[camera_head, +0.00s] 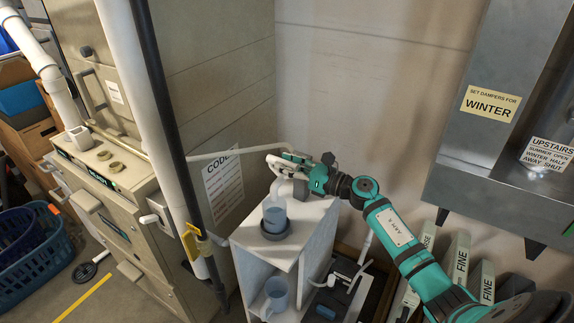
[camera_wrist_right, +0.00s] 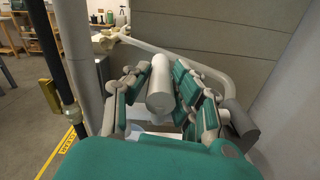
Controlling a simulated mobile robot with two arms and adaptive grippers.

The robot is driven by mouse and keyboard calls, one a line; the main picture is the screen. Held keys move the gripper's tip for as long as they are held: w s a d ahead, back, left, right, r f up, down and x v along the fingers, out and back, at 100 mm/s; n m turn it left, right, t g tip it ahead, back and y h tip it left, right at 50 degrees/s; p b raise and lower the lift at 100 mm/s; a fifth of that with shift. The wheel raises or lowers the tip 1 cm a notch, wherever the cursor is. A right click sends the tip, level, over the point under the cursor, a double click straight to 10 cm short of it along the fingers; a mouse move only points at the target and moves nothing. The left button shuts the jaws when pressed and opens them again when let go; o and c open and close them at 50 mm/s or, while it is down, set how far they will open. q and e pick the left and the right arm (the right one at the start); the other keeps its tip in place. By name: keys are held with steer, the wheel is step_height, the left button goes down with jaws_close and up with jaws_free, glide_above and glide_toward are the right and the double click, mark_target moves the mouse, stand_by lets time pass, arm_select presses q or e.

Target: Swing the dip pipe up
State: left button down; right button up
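A thin pale pipe (camera_head: 228,152), which I take as the dip pipe, runs right from beside the cream cabinet toward my right gripper (camera_head: 284,172). In the right wrist view the pipe (camera_wrist_right: 178,55) passes beyond the fingers and bends down at the right. My right gripper (camera_wrist_right: 160,80) has its fingers on both sides of a light grey cylinder (camera_wrist_right: 160,88). I cannot tell whether they press on it, or how it joins the pipe. A darker cylinder (camera_wrist_right: 241,121) lies right of the fingers. My left gripper is not in view.
A blue-grey cup (camera_head: 275,219) stands on a narrow white stand (camera_head: 305,222) below my right gripper; another cup (camera_head: 277,292) is inside it. A dark upright pole (camera_head: 170,110) is at left. A grey metal duct (camera_head: 470,150) hangs at right. A blue basket (camera_head: 45,265) is far left.

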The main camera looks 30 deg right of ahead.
jaws_close()
steer(key=shift+r, duration=0.15)
steer(key=shift+w+d+r+m+p, duration=0.15)
steer(key=shift+d+r+m+p, duration=0.2)
steer(key=shift+r+m+p, duration=0.2)
steer(key=w+d+r+m, duration=0.3)
steer(key=d+m, duration=0.2)
steer(key=m, duration=0.2)
steer(key=w+d+r+m, duration=0.3)
steer(key=d+m, duration=0.3)
steer(key=m, duration=0.1)
steer(key=shift+w+d, duration=0.2)
steer(key=shift+w, duration=0.15)
steer(key=shift+f, duration=0.1)
